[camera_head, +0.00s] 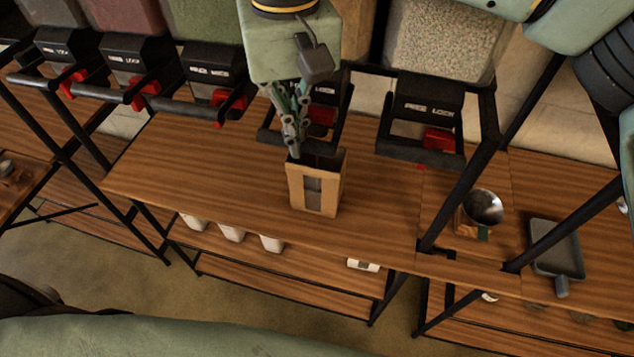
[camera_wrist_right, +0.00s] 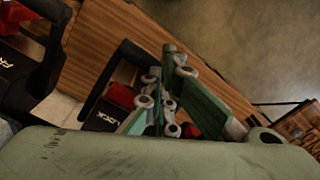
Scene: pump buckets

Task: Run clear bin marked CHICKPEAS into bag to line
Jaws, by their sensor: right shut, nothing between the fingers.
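A brown paper bag (camera_head: 330,189) with a clear window stands upright and open-topped on the wooden shelf. My right gripper (camera_head: 293,151) points down just above and behind the bag's mouth, in front of a black dispenser with a red lever (camera_head: 322,115). Its fingers are shut and empty; they also show in the wrist view (camera_wrist_right: 170,55). The arm hides the bin above this dispenser. A clear bin (camera_head: 445,38) of pale grains stands to the right, above a dispenser (camera_head: 430,105) marked FREE LOCK. No CHICKPEAS label is readable. My left gripper is not in view.
Several more bins with black dispensers (camera_head: 130,62) stand at the left. White cups (camera_head: 231,232) stand on the lower shelf. The shelf left of the bag is clear.

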